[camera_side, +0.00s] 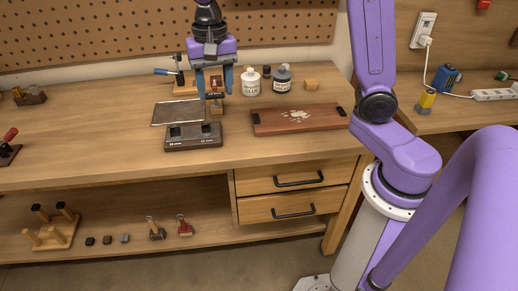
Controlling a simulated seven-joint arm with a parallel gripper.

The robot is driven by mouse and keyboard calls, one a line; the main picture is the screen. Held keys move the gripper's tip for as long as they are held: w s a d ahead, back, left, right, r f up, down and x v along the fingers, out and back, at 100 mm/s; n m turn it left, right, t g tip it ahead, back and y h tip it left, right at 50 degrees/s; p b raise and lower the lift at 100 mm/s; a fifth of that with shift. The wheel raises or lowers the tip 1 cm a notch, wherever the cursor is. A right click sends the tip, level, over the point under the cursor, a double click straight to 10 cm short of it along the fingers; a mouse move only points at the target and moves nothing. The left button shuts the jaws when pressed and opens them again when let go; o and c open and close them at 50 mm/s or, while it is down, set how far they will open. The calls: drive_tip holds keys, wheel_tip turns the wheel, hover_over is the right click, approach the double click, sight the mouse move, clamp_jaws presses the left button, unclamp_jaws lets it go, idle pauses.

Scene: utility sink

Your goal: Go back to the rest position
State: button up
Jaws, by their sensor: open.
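My gripper (214,92) hangs over the back of a wooden workbench (100,155), fingers pointing down. Its two blue fingers are open and apart. A small upright item with a red part (214,84) shows between the fingers, standing by a small wooden block (215,107). I cannot tell whether the fingers touch it. My purple arm fills the right side of the view and partly hides the bench's right end.
Near the gripper are a metal plate (178,113), a dark two-slot block (193,138), a white bottle (251,82), a grey bottle (282,80) and a reddish board (298,118). A pegboard (100,35) stands behind.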

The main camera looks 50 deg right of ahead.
drive_tip(key=s+d+f+n, duration=0.2)
drive_tip(key=s+n, duration=0.7)
drive_tip(key=s, duration=0.4)
drive_tip(key=s+d+f+n, duration=0.3)
drive_tip(key=s+n, duration=0.7)
drive_tip(key=s, duration=0.3)
drive_tip(key=shift+f, duration=0.1)
